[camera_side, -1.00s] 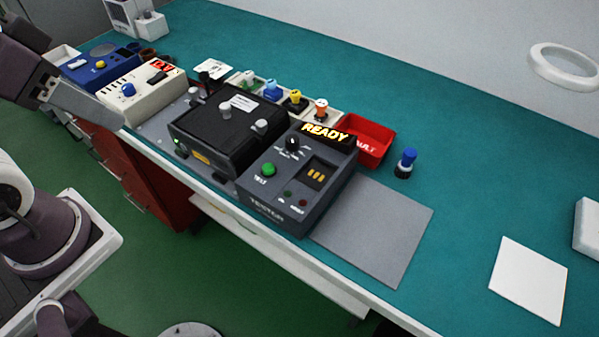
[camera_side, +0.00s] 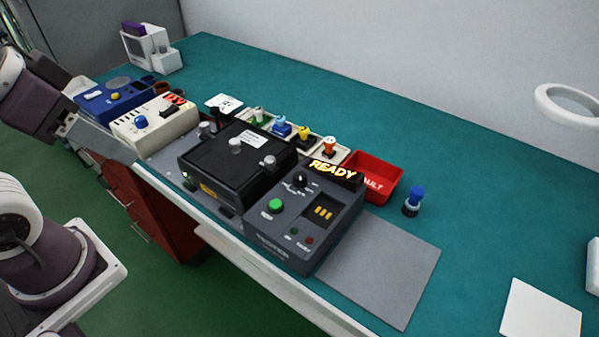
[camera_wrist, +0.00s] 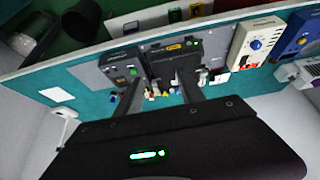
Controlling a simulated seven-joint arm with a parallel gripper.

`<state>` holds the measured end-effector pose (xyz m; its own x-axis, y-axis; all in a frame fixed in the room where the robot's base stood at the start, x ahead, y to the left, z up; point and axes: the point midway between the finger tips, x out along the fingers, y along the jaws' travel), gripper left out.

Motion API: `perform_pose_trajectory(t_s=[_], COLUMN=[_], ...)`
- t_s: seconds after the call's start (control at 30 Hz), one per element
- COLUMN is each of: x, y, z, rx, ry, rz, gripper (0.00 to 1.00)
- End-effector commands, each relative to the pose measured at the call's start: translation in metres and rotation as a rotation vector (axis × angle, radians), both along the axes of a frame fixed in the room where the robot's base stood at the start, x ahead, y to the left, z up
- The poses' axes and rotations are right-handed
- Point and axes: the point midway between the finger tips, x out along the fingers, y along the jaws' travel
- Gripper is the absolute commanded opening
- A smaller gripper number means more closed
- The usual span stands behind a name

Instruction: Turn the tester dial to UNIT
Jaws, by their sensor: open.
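The tester (camera_side: 290,235) is a dark grey box on the teal bench, with a lit display (camera_side: 333,172) reading READY. Its black dial (camera_side: 301,179) sits below the display, above a green button (camera_side: 275,205). The dial's pointer and labels are too small to read. The tester also shows in the wrist view (camera_wrist: 122,72), upside down, with the dial too small to make out. My gripper (camera_side: 122,150) is at the left of the side view, well away from the tester. In the wrist view my gripper (camera_wrist: 160,92) has two separated fingers with nothing held between them.
A black lidded box (camera_side: 235,165) stands just left of the tester. A cream unit (camera_side: 155,122) and blue unit (camera_side: 110,100) lie farther left. Coloured plugs in trays and a red bin (camera_side: 385,185) stand behind. A grey mat (camera_side: 380,270) at right is clear.

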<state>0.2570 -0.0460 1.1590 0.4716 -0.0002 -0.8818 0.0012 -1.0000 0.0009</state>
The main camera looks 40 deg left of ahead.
Motion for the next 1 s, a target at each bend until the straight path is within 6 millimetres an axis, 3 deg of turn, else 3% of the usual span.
perform_pose_trajectory(t_s=[0.07,0.17,0.3,0.37,0.4,0.53,0.7,1.0], x=[0.008,0.04,0.118,0.152,0.174,0.228,0.256,0.257], y=[-0.002,-0.009,-0.032,-0.047,-0.057,-0.091,-0.117,-0.118], z=[0.005,0.016,0.017,0.004,-0.009,-0.061,-0.111,-0.162], rx=[-0.017,-0.078,-0.168,-0.187,-0.192,-0.177,-0.148,-0.143], ry=[0.018,0.089,0.237,0.301,0.342,0.434,0.48,0.488], rz=[0.015,0.088,0.273,0.365,0.427,0.608,0.738,0.762], gripper=[0.48,0.48,0.48,0.48,0.48,0.48,0.48,0.48])
